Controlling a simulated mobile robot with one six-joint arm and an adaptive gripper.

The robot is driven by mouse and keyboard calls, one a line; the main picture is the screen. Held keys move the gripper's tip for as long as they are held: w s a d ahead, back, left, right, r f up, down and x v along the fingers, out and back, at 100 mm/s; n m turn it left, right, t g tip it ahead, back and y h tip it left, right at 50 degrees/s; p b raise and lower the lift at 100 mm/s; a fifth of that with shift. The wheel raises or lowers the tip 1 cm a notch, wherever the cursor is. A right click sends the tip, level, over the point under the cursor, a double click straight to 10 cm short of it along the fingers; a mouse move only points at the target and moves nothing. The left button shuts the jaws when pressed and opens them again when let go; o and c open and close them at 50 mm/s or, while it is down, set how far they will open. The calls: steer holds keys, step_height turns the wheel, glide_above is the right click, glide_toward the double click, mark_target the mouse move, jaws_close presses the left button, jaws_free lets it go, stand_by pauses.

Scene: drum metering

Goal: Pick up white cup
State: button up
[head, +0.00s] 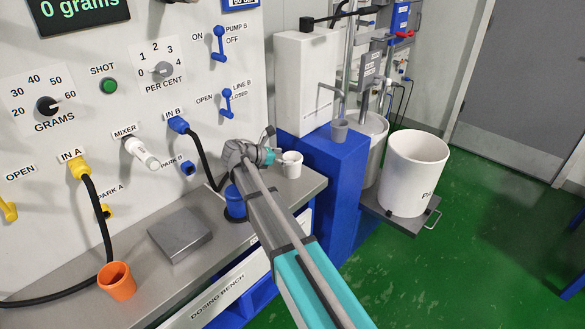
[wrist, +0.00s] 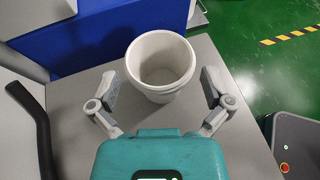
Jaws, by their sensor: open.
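The white cup (head: 291,165) stands upright on the right end of the grey bench, just past my gripper (head: 270,157). In the wrist view the white cup (wrist: 160,92) looks empty, and its near side lies between the two fingers of my gripper (wrist: 165,90). The fingers are open, one on each side of the cup, with a visible gap on both sides. In the head view my arm and wrist hide part of the bench and most of my fingers.
An orange cup (head: 117,281) and a grey scale plate (head: 180,234) are on the bench (head: 215,262). A blue cup (head: 235,202) stands beside my arm. A black hose (wrist: 38,125) lies left of my gripper. A blue block (head: 335,165) rises behind the white cup.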

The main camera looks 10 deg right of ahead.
mark_target(299, 157)
steer(key=shift+b+x, duration=1.05)
steer(key=shift+x, duration=1.55)
steer(key=c, duration=0.8)
steer(key=shift+r, duration=0.2)
step_height(299, 157, up, 3)
steer(key=p, duration=0.3)
steer(key=s+r+p, duration=0.3)
steer(key=s, duration=0.1)
steer(key=s+r+p, duration=0.3)
steer(key=s, duration=0.2)
steer(key=s+r+p, duration=0.3)
steer(key=s+p, duration=0.1)
steer(key=s, duration=0.1)
steer(key=shift+a+r, duration=0.25)
steer(key=shift+r, duration=0.1)
